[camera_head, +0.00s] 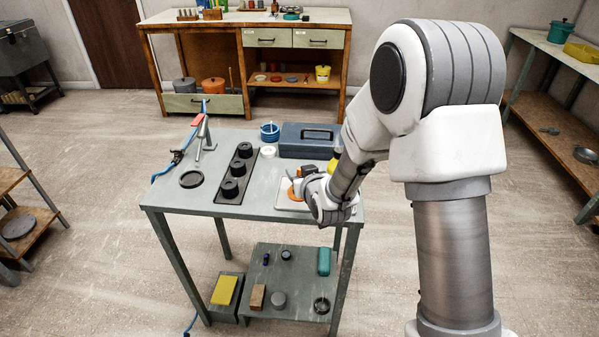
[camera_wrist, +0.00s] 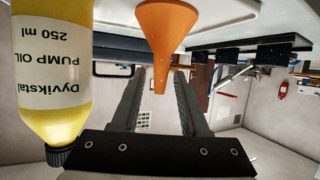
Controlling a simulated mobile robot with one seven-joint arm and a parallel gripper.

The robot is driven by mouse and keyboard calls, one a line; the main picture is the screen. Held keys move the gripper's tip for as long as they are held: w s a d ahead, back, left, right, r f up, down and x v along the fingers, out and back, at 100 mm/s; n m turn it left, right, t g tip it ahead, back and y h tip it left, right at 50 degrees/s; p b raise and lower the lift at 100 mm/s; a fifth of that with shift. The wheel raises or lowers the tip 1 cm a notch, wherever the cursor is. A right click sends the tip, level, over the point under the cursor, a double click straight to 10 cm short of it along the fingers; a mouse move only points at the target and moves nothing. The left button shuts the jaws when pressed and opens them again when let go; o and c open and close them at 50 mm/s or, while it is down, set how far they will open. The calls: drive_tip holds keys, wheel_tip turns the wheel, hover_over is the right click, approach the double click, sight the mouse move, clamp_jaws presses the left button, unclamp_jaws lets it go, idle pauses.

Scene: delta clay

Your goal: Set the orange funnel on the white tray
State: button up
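The orange funnel (camera_wrist: 163,35) is in the middle of the wrist view, which appears upside down. Its wide mouth faces the surface and its narrow spout points away from it. In the head view it shows as a small orange patch (camera_head: 292,193), partly hidden by my gripper (camera_head: 301,181). The white tray (camera_head: 287,206) lies there on the table, largely covered by the hand; the funnel appears to stand on it. In the wrist view my gripper (camera_wrist: 158,78) is open, its fingers apart on either side of the spout, with visible gaps.
A yellow pump oil bottle (camera_wrist: 48,85) stands close beside my gripper.

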drive_tip(key=shift+r, duration=0.1)
drive_tip(key=shift+r+p, duration=0.2)
drive_tip(key=shift+p, duration=0.15)
drive_tip(key=s+d+r+m+g+h, duration=0.1)
drive_tip(key=s+d+r+g+h, duration=0.1)
drive_tip(key=s+d+r, duration=0.6)
drive_tip(key=s+d+r+m+g+h, duration=0.1)
drive_tip(key=s+d+r+h, duration=0.1)
drive_tip(key=s+d+r, duration=0.5)
drive_tip(key=s+d+r+m+g, duration=0.1)
drive_tip(key=s+g, duration=0.1)
drive_tip(key=s, duration=0.7)
drive_tip(key=s+d+r+m+g, duration=0.1)
drive_tip(key=s+d+g, duration=0.1)
drive_tip(key=s, duration=0.7)
drive_tip(key=shift+s+r+h+p, duration=0.2)
drive_tip(key=shift+r+h+p, duration=0.1)
drive_tip(key=shift+r, duration=0.05)
wheel_tip(320, 180, up, 11)
drive_tip(key=p, duration=1)
drive_tip(key=shift+f+p, duration=0.15)
drive_tip(key=shift+p, duration=0.2)
